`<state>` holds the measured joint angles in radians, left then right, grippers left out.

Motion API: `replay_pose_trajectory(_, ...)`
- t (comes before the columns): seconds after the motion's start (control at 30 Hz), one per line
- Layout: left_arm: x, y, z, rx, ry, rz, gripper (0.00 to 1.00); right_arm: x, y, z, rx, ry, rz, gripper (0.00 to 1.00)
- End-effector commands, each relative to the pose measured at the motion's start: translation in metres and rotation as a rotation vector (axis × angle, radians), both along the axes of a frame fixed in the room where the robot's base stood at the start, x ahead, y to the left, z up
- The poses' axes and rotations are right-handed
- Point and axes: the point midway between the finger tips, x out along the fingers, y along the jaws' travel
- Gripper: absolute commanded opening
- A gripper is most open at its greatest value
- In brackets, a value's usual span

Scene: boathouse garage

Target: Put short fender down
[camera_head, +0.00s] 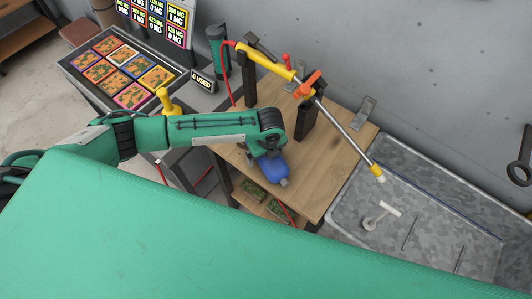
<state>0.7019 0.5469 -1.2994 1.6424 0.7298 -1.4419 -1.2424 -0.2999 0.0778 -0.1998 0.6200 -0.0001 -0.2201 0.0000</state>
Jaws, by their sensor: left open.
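A short blue fender (268,168) with a grey end lies at the front of the wooden bench top (325,185), apparently on the wood. My left arm comes in from the left, and its wrist is right above and behind the fender. My left gripper (268,153) is at the fender's upper side and open. Its fingertips are mostly hidden, and I cannot tell whether they touch the fender. My right gripper is not in view.
A yellow and red pump-like tool with a long metal rod (338,117) rests on dark posts (308,124) behind the fender. A grey metal basin (345,210) adjoins the bench on the right. A yellow-topped fitting (166,101) and picture cards (115,70) are at left.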

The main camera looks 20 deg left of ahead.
Motion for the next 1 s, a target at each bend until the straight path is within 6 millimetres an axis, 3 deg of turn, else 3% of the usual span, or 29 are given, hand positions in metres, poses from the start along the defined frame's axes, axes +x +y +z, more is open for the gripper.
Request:
replay_pose_trajectory(0.17,0.000,-0.002,0.021,-0.003,-0.004,-0.002,0.94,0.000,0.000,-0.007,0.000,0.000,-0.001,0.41)
replay_pose_trajectory(0.6,-0.007,-0.009,0.114,-0.002,-0.006,-0.002,0.94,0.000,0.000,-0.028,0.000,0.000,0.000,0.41)
replay_pose_trajectory(0.8,-0.009,-0.011,0.133,0.000,-0.003,-0.001,0.94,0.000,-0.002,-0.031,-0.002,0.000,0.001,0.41)
replay_pose_trajectory(1.0,-0.009,-0.011,0.136,-0.001,-0.002,0.000,0.94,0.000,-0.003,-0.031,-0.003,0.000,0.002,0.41)
